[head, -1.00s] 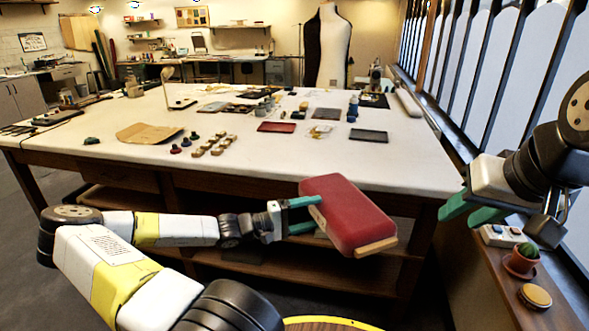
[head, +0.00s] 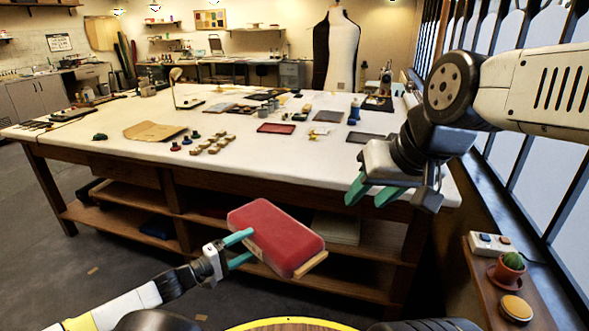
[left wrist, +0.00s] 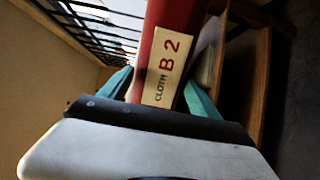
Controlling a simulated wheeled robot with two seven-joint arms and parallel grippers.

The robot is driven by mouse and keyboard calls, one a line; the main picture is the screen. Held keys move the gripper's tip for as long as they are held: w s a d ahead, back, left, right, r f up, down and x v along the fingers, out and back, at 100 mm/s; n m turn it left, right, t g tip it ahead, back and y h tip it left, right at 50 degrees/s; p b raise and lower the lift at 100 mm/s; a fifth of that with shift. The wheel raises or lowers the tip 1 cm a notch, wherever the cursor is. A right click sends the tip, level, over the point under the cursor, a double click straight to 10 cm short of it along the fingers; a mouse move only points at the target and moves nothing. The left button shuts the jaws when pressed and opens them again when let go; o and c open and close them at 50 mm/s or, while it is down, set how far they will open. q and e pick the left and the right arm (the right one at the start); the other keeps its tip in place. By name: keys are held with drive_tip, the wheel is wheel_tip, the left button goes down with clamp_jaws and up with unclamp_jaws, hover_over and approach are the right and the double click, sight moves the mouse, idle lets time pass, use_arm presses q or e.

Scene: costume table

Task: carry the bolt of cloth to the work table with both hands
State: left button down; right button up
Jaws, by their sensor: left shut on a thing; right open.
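The red bolt of cloth (head: 277,233) is held in the air in front of the work table's (head: 345,172) near edge, below the level of its top. My left gripper (head: 241,248) is shut on the bolt's left end. In the left wrist view the bolt (left wrist: 162,40) stands between the fingers, and its pale label reads "CLOTH B 2". My right gripper (head: 371,192) is open and empty, over the table's front right edge, up and to the right of the bolt.
Small blocks (head: 212,143), a brown paper piece (head: 154,131), a red tray (head: 276,128) and a dark tray (head: 371,138) lie on the table. The front strip of tabletop is mostly bare. A cactus pot (head: 507,270) stands on the sill at right.

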sight(245, 217)
use_arm(q)
drive_tip(key=shift+w+a+f+n+t+y, duration=0.35)
drive_tip(key=shift+w+n+t+y, duration=0.25)
drive_tip(key=shift+t, duration=0.1)
drive_tip(key=shift+w+a+n+t+y, duration=0.2)
drive_tip(key=shift+w+n+t+y, duration=0.2)
drive_tip(key=shift+w, duration=0.15)
drive_tip(key=shift+w+a+n+t+y, duration=0.15)
drive_tip(key=shift+w+n+t+y, duration=0.15)
drive_tip(key=shift+w+t+y, duration=0.15)
drive_tip(key=w+r+n+y, duration=0.1)
drive_tip(key=w+r, duration=0.1)
drive_tip(key=w+r+n+t+y, duration=0.1)
drive_tip(key=r+y, duration=0.1)
drive_tip(key=w+r+n+t+y, duration=0.1)
drive_tip(key=w+r, duration=0.1)
drive_tip(key=r, duration=0.1)
drive_tip(key=shift+w+d+t+y, duration=0.15)
drive_tip(key=shift+w+t+y, duration=0.1)
drive_tip(key=shift+w, duration=0.1)
drive_tip(key=w+d+r+n+y, duration=0.15)
drive_tip(key=d+r, duration=0.25)
drive_tip(key=r, duration=0.7)
drive_tip(key=w+d+f, duration=0.3)
drive_tip(key=w+d, duration=0.7)
drive_tip(key=w, duration=0.3)
drive_tip(key=shift+f, duration=0.3)
drive_tip(key=shift+d+m+h, duration=0.1)
drive_tip(key=shift+m+h, duration=0.15)
